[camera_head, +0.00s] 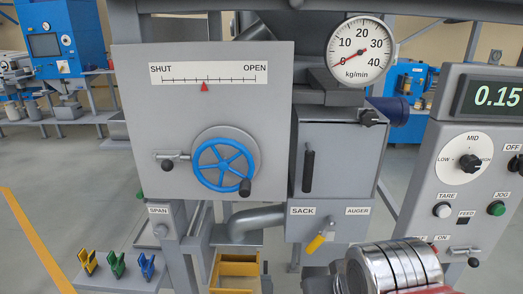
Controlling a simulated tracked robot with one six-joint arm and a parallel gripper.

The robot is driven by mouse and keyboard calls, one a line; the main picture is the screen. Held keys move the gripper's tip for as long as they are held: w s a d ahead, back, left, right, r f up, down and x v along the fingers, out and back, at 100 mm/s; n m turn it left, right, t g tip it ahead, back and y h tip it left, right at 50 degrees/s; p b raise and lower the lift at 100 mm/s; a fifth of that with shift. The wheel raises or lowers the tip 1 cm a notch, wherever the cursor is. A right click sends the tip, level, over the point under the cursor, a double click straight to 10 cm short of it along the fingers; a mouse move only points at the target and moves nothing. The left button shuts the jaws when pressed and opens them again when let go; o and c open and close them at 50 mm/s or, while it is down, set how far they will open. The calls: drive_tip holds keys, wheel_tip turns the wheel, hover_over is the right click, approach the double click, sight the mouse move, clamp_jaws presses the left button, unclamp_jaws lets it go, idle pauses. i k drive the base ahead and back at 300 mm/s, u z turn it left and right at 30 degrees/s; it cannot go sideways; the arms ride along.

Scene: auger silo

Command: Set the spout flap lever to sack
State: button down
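My gripper's fingers are not visible. A shiny ribbed cylinder with red parts stands close to the camera at bottom right, and it may be part of my arm.
A blue handwheel (224,166) and a cabinet door with a black handle (308,171) are above the lever. A grey pipe (250,222) runs to its left. The control panel (470,160) stands at right. Coloured clips (117,264) and a yellow crate (235,265) are low left.

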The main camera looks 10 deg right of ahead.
sight(317, 241)
drive_tip(key=k, duration=1.35)
drive_tip(key=u, duration=0.65)
drive_tip(key=i, duration=1.55)
drive_tip(key=z, duration=0.35)
